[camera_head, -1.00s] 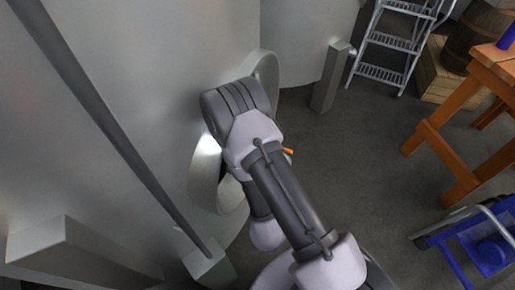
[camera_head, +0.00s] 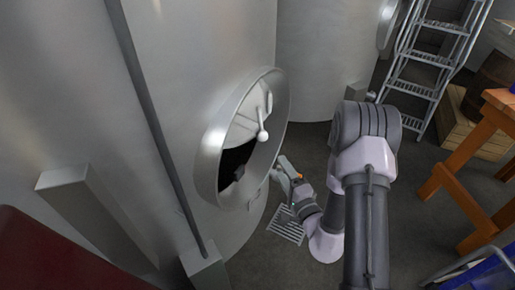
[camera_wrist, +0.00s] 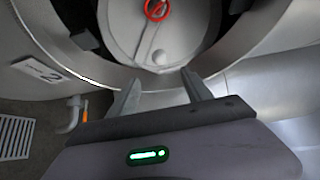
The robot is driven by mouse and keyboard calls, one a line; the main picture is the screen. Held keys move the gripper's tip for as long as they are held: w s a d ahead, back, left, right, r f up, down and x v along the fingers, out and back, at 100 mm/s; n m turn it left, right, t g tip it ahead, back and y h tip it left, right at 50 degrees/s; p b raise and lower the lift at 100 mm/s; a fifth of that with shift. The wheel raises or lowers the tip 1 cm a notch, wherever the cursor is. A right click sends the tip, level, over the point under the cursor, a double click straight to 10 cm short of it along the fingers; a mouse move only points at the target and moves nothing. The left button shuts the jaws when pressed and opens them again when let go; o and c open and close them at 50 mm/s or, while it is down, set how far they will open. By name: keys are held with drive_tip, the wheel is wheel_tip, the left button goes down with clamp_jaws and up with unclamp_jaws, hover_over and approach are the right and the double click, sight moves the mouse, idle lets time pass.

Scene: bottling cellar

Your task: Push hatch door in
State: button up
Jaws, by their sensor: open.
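The pale hatch door (camera_head: 248,118) sits tilted inside the round steel hatch frame (camera_head: 211,160) on the tank, with a dark gap below it and a ball knob (camera_head: 263,136) on its face. In the wrist view the door (camera_wrist: 185,28) fills the opening's middle, with a red ring handle (camera_wrist: 157,9) at the top and dark gaps on both sides. My gripper (camera_wrist: 160,86) is open and empty, its fingers spread in front of the opening's lower rim. In the head view my gripper (camera_head: 280,172) is at the frame's lower right, apart from the door.
A floor grate (camera_head: 287,227) lies below the hatch. A label plate (camera_wrist: 42,74) and a pipe with an orange end (camera_wrist: 76,113) are at the wrist view's left. A step ladder (camera_head: 425,60) and wooden table (camera_head: 470,150) stand to the right.

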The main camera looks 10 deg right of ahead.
sight(264, 139)
drive_tip(key=x, duration=1.7)
drive_tip(key=shift+w+d+b, duration=0.1)
drive_tip(key=shift+w+b, duration=0.2)
